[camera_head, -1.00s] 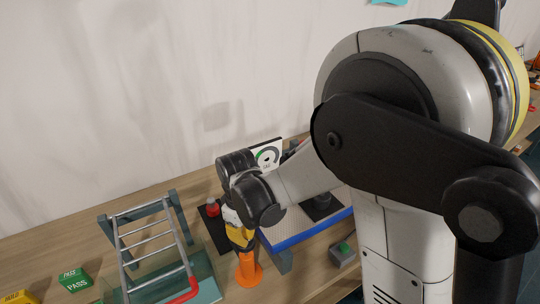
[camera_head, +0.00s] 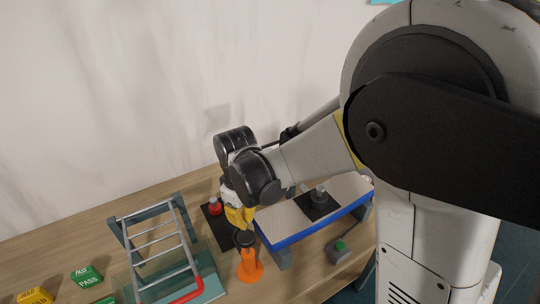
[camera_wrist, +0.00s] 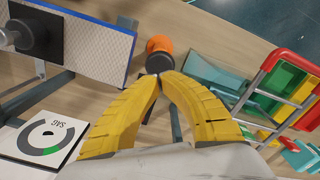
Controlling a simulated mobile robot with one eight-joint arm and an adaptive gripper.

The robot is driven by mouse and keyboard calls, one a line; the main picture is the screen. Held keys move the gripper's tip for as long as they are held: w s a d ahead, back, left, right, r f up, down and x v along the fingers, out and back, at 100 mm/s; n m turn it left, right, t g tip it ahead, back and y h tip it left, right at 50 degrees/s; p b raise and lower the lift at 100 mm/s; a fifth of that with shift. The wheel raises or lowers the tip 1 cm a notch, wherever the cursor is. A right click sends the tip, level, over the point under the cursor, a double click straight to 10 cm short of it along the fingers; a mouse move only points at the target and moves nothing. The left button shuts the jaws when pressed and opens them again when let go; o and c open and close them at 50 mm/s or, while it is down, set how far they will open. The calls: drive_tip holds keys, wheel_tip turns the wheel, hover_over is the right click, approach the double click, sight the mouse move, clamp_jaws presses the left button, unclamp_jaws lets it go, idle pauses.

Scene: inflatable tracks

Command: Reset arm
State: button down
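My gripper (camera_head: 240,220) hangs over the table, its yellow fingers pointing down, just behind the orange post (camera_head: 249,267) with a dark top. In the wrist view, the two fingers of my gripper (camera_wrist: 158,75) curve together until their tips meet, with nothing seen between them. The orange post (camera_wrist: 160,46) shows just beyond the tips; I cannot tell whether they touch it. My arm bends over the table from the right of the head view.
A pale, blue-edged track panel (camera_head: 283,222) stands right of my gripper. A metal ladder frame (camera_head: 153,241) stands left. A red-topped item (camera_head: 215,206) sits behind on a black mat. A SAG dial card (camera_wrist: 43,137) shows in the wrist view.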

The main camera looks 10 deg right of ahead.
idle(0.4)
drive_tip(key=shift+s+d+m+b, duration=0.1)
drive_tip(key=shift+d+m+b, duration=0.3)
drive_tip(key=shift+b, duration=0.55)
drive_tip(key=s+d+f+m+t+b, duration=0.4)
drive_tip(key=s+d+m+t+b, duration=0.3)
drive_tip(key=b, duration=1)
drive_tip(key=s+d+m, duration=0.1)
drive_tip(key=s+d, duration=0.2)
drive_tip(key=d, duration=0.2)
drive_tip(key=shift+s+d+f, duration=0.35)
drive_tip(key=shift+f, duration=0.05)
